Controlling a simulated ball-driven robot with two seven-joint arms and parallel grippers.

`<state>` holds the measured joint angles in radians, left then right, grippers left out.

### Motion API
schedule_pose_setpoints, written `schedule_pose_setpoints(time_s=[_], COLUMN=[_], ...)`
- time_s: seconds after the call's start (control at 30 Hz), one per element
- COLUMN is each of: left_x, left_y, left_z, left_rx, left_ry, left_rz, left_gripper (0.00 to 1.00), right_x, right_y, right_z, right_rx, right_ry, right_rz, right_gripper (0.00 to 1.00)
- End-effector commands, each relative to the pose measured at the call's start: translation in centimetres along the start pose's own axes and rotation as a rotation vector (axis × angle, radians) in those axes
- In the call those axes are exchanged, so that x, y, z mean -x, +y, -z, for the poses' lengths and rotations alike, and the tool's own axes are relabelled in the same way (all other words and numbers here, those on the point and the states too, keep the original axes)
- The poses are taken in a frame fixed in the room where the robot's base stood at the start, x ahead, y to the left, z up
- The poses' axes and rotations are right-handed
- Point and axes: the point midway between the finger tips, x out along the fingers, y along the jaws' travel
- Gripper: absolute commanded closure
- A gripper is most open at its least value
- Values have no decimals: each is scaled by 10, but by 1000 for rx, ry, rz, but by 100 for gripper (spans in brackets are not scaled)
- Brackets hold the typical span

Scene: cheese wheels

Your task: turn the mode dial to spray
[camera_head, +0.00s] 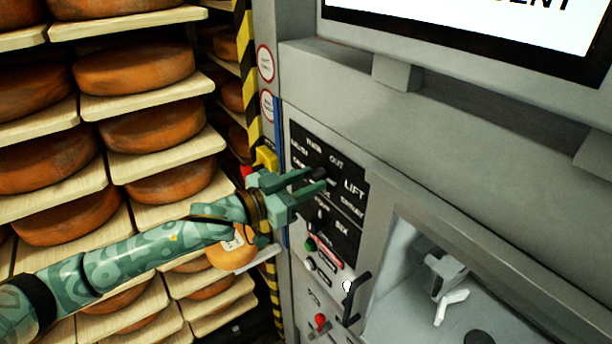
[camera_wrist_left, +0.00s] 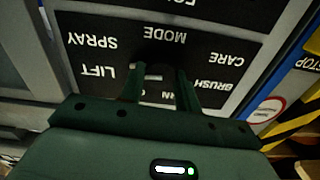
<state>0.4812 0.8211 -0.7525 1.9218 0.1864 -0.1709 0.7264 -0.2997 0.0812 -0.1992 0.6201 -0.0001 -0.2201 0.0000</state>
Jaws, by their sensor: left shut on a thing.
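The mode dial (camera_wrist_left: 158,58) is a dark knob on a black label panel (camera_wrist_left: 230,55), between my left fingertips in the left wrist view. The labels there appear upside down: MODE, SPRAY, LIFT, CARE and BRUSH, with another partly covered by the fingers. SPRAY (camera_wrist_left: 89,41) is left of the dial in that view. My left gripper (camera_head: 320,180) is shut on the dial against the panel; its fingers (camera_wrist_left: 160,78) also show in the wrist view. A small pale mark shows between the fingers, but I cannot tell which label the dial points to. My right gripper is not in view.
Below the dial are a green button (camera_head: 310,244), a red knob (camera_head: 320,321) and a black handle (camera_head: 355,298). A recessed bay (camera_head: 400,290) opens to the right. A screen (camera_head: 480,25) is above. Shelves of cheese wheels (camera_head: 135,68) fill the left.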

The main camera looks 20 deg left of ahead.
Motion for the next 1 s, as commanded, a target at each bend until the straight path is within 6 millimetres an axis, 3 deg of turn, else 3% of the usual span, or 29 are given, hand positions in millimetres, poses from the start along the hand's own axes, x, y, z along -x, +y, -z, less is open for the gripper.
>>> schedule_pose_setpoints(time_s=[0.5,1.0], left_x=[0,0], left_y=[1,1], left_z=[2,1], left_rx=[-394,-522], left_ry=[3,2], left_rz=[0,1], left_gripper=[90,90], right_x=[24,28], right_y=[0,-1], right_z=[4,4], right_rx=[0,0], right_ry=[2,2], right_rz=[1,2], right_gripper=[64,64])
